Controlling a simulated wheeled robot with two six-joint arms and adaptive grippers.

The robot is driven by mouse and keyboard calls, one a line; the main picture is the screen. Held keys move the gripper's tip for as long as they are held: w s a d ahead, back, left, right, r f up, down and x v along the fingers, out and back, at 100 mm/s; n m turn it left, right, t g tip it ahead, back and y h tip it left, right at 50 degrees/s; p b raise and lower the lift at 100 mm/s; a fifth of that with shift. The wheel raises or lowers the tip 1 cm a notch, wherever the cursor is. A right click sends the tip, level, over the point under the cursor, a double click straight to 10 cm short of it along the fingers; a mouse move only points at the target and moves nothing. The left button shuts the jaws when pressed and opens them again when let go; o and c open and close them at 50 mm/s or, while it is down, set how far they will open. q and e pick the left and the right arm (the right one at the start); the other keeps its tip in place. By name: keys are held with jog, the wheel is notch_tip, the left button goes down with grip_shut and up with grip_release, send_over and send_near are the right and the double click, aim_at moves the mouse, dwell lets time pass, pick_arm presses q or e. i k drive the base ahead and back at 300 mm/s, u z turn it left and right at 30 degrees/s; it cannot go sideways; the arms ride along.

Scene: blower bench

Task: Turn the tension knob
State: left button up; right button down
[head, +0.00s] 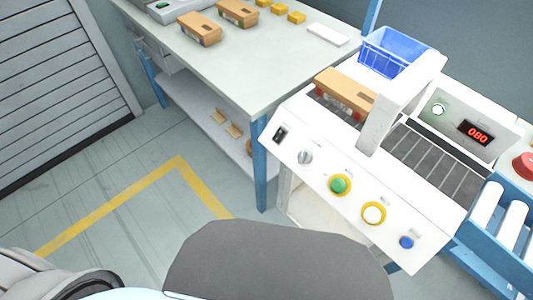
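The white machine (290,165) stands at the right, with a sloping front panel of controls. A grey round knob (305,157) with a light pointer sits near the panel's left end, beside a black rocker switch (280,133). A smaller blue knob (406,242) sits near the right end. The labels are too small to read, so I cannot tell which is the tension knob. Between them are a green button (339,185) and a white button (373,214), both with yellow rings. Neither of my grippers is in view, and nothing touches the controls.
A cardboard box (345,90) lies on the machine's belt before a white arch (400,100). A red display (476,132) reads 080. A red button (525,165) and rollers (487,203) are at right. A grey table (235,60) holds boxes; a blue bin (392,52) stands behind.

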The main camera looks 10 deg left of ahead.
aim_at(304, 157)
jog(key=u, duration=0.85)
jog(key=k, duration=1)
jog(key=z, duration=1.65)
jog(key=i, duration=0.5)
jog(key=u, duration=0.1)
